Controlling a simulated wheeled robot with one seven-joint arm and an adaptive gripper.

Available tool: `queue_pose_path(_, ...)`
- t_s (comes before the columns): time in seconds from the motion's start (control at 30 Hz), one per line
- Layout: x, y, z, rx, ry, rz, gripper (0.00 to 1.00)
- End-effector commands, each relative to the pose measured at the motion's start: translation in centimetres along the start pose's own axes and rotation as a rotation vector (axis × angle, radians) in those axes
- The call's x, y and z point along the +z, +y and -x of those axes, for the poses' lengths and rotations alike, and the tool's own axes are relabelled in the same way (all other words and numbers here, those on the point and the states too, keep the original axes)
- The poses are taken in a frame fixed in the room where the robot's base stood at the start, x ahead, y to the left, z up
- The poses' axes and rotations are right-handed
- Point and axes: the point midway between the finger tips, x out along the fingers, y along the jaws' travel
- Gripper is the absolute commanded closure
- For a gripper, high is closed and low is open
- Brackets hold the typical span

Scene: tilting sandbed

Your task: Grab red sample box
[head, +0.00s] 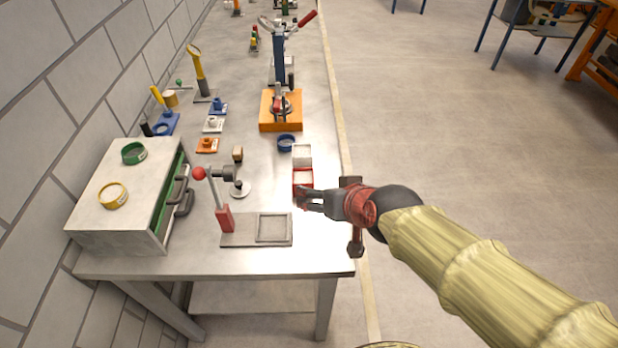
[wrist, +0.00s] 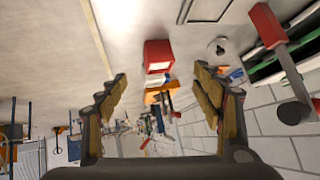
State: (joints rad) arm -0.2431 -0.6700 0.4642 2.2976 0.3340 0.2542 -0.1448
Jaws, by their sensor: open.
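The red sample box (head: 303,178) sits on the grey bench near its right edge, with a pale top. A white box (head: 302,155) stands just behind it. My gripper (head: 303,198) is at the near side of the red box in the head view, and its fingers cover part of the box's front. In the wrist view the red box (wrist: 158,56) is ahead of the open fingers (wrist: 163,95), a little above the gap between them. Nothing is between the fingers. I cannot tell whether a finger touches the box.
A lever press with a red knob (head: 199,173) and a grey plate (head: 240,230) stand left of my gripper. A drawer cabinet (head: 115,225) stands at the left.

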Motion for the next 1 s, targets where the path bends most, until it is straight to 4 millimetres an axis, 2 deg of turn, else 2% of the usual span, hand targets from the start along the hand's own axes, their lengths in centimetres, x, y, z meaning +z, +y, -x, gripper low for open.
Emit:
queue_pose_path(0.2,-3.0,-3.4,-4.2,-0.012,0.113,-0.018,0.33)
queue_pose_path(0.33,-3.6,-4.5,-7.0,0.039,0.208,-0.025,0.33)
queue_pose_path(0.5,-2.4,-3.8,-9.0,0.157,0.314,-0.005,0.33)
queue_pose_path(0.7,-0.9,-2.4,-9.4,0.26,0.385,0.033,0.33)
queue_pose_path(0.83,-0.8,-1.9,-9.8,0.282,0.4,0.039,0.33)
queue_pose_path(1.0,-1.3,-1.3,-11.5,0.284,0.401,0.038,0.33)
